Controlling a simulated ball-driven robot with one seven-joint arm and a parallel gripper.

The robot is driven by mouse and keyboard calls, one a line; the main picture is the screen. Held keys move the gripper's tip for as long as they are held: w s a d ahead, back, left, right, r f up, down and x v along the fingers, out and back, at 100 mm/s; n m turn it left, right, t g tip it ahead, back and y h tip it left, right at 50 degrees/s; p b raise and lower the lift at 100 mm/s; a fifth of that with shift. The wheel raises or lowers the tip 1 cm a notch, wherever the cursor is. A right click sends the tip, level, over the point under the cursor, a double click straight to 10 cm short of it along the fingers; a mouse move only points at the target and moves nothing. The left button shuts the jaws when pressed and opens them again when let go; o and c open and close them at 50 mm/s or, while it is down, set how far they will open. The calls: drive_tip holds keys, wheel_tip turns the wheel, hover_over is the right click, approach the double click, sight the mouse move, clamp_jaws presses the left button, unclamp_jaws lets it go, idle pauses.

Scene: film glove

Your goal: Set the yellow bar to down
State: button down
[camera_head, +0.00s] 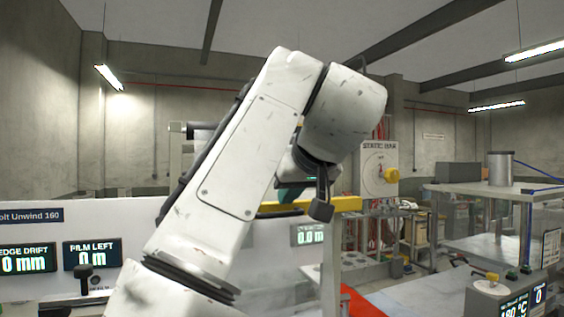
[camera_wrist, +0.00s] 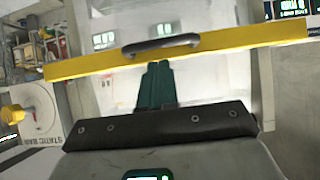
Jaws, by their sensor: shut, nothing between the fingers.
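The yellow bar (camera_head: 347,204) runs roughly level across the white machine in the head view, its left part hidden behind my arm. In the wrist view the yellow bar (camera_wrist: 235,40) spans nearly the full width, slightly slanted, with a dark arched handle (camera_wrist: 160,45) at its middle. My gripper (camera_wrist: 157,68) shows there as two dark teal fingers pressed together, empty. Their tips appear just beside the bar's edge near the handle; I cannot tell whether they touch.
A panel labelled static bar with a yellow knob (camera_head: 391,175) stands behind the bar. Displays (camera_head: 92,254) sit on the white machine's front at left. A steel-topped table (camera_head: 470,192) and a control box (camera_head: 497,292) are at right.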

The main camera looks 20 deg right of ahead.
drive_tip(key=shift+w+f, duration=0.15)
drive_tip(key=shift+f, duration=0.6)
drive_tip(key=shift+f, duration=0.15)
wheel_tip(320, 180, down, 11)
drive_tip(key=b, duration=0.6)
drive_tip(key=shift+r+b, duration=0.2)
drive_tip(key=shift+b, duration=0.15)
drive_tip(key=shift+r, duration=0.1)
